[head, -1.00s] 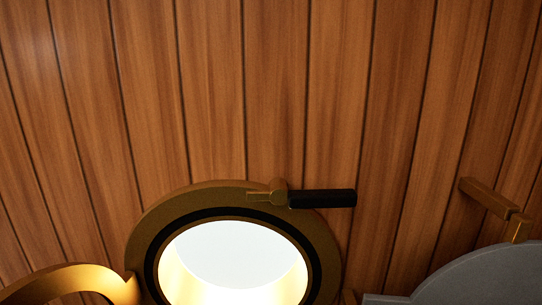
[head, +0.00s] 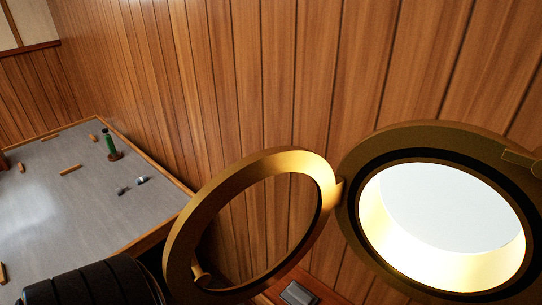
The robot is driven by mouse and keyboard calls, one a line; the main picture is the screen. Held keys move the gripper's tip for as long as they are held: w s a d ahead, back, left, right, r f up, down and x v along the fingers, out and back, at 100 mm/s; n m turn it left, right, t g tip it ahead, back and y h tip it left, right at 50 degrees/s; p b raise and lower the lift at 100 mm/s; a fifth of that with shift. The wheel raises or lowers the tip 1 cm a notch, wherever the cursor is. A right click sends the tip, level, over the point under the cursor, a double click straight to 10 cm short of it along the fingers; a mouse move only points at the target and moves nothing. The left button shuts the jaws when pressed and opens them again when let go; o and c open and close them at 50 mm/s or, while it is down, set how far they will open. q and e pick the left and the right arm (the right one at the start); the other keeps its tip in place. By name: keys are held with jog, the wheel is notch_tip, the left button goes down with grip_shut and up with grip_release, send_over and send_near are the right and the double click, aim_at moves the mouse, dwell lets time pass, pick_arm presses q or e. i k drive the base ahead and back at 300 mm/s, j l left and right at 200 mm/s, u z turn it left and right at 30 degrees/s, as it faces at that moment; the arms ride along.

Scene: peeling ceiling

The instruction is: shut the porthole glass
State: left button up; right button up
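The porthole glass (head: 310,164) is a round pane in a wide brass ring, in the middle of the head view. It stands swung open to the left of the porthole, joined to it at the hinge side. Wall boards show through the pane. The porthole frame (head: 430,139) is a brass ring with a dark inner seal around a bright opening. A brass latch part (head: 520,160) sits at its upper right, cut off by the picture edge. A small brass lug (head: 203,278) shows at the glass ring's lower left. Neither gripper is in view.
A grey table (head: 60,215) with a wooden edge stands at left, with a green bottle (head: 110,143) and several small wooden pieces on it. A dark ribbed rounded thing (head: 85,288) fills the lower left. A small grey box (head: 299,294) lies below the glass.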

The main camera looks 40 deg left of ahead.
aim_at(178, 256)
jog(key=k+j+z, duration=0.15)
jog(key=j, duration=0.25)
jog(key=k+j+z, duration=0.15)
jog(key=j, duration=0.25)
jog(key=k+j+z, duration=0.15)
jog(key=j, duration=0.25)
jog(key=k+j+z, duration=0.15)
jog(key=j, duration=0.25)
jog(key=i+j+z, duration=0.15)
jog(key=j, duration=0.25)
jog(key=j+z, duration=0.15)
jog(key=j, duration=0.25)
